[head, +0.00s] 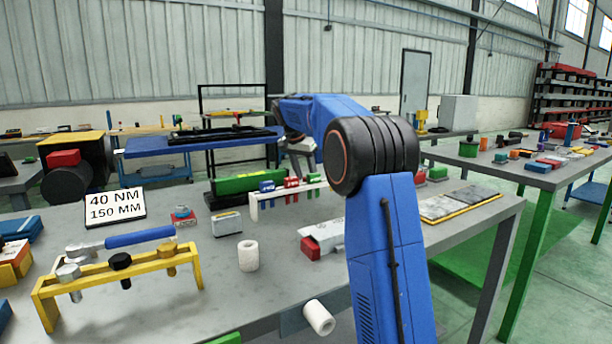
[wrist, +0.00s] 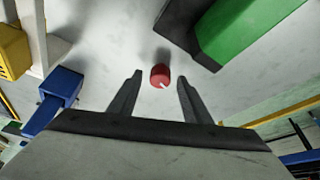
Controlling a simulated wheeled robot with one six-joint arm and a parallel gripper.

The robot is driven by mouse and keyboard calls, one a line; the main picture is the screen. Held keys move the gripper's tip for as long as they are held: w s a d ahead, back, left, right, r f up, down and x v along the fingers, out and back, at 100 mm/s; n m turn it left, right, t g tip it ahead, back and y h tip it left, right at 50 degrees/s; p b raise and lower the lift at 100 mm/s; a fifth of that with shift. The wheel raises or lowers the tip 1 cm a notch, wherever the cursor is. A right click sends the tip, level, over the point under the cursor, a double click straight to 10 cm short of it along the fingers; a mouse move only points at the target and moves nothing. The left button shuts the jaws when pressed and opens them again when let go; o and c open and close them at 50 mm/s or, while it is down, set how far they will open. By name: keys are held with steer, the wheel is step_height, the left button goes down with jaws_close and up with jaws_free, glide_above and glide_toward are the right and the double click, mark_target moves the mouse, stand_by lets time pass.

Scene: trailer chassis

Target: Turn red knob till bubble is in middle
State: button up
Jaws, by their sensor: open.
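A small round red knob (wrist: 160,76) with a white mark on its face is near the middle of the wrist view, on a pale grey surface. My gripper (wrist: 159,80) is open, and its two dark fingers reach up on either side of the knob in the picture. Clear gaps show on both sides; I cannot tell whether the fingertips are level with it in depth. In the head view my blue arm reaches over the far part of the workbench, and I cannot make out the knob or jaws there. No bubble can be made out in either view.
In the wrist view, a green block (wrist: 240,30) is at upper right and a blue block (wrist: 58,90) at left. In the head view, a white rack (head: 254,205) holds coloured pieces, and a yellow rack (head: 120,268), a sign (head: 115,207) and a white roll (head: 248,255) stand on the workbench.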

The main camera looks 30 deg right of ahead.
steer(key=c, duration=1)
steer(key=n+t, duration=0.1)
steer(key=n, duration=0.1)
steer(key=n+y, duration=0.1)
steer(key=n, duration=0.2)
steer(key=shift+s+d+n+t, duration=0.2)
steer(key=shift+n+t, duration=0.1)
steer(key=shift+t, duration=0.1)
steer(key=n+y, duration=0.1)
steer(key=n, duration=0.2)
steer(key=n+y, duration=0.1)
steer(key=n, duration=0.2)
steer(key=shift+d+t+y, duration=0.15)
steer(key=shift+t+y, duration=0.15)
